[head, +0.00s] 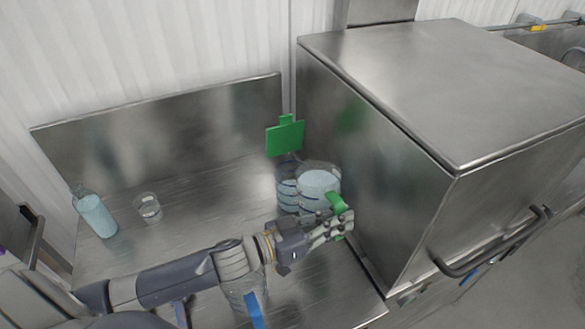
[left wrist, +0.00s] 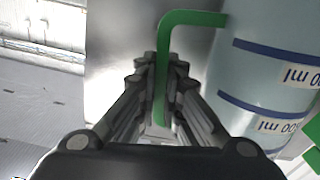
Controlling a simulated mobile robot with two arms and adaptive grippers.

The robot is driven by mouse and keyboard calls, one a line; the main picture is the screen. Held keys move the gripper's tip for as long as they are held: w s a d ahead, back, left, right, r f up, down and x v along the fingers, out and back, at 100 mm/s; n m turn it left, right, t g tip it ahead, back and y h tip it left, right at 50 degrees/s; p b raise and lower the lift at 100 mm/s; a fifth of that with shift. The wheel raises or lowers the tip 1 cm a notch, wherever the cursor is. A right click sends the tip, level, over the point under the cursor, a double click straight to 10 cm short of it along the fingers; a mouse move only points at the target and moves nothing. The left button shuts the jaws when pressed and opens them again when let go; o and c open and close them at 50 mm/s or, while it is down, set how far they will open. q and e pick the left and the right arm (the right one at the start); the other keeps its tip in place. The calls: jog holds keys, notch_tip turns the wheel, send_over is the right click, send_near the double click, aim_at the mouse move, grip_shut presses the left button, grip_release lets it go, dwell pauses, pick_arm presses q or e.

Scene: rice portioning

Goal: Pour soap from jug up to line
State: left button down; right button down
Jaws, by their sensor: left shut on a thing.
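A clear jug (head: 318,182) with pale blue soap stands near the metal box's side, with a green handle (head: 337,203). My left gripper (head: 341,224) is shut on that handle, which runs between the fingers in the left wrist view (left wrist: 161,90). There, the vessel wall beside it (left wrist: 265,75) carries dark blue lines and partly cut-off ml labels. In the head view, a banded clear vessel (head: 286,187) with bluish contents is just left of the jug, partly hidden. Another clear vessel (head: 240,290) with a blue part (head: 253,311) is partly behind my left arm. My right gripper is out of view.
A bottle of blue liquid (head: 97,215) and a small clear cup (head: 149,208) stand at the left of the steel counter (head: 200,205). A green plate (head: 285,138) rises behind the jug. The large metal box (head: 380,165) closes off the right. Mid-left counter is clear.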

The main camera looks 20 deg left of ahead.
aim_at(324, 207)
pick_arm(q)
jog(key=shift+w+a+r+n, duration=0.15)
jog(key=shift+w+a+n, duration=0.25)
jog(key=shift+n, duration=0.2)
jog(key=shift+a, duration=0.15)
jog(key=shift+n, duration=0.3)
jog(key=shift+w+b, duration=0.1)
jog(key=shift+b, duration=0.2)
jog(key=shift+w+a, duration=0.2)
jog(key=shift+a, duration=0.1)
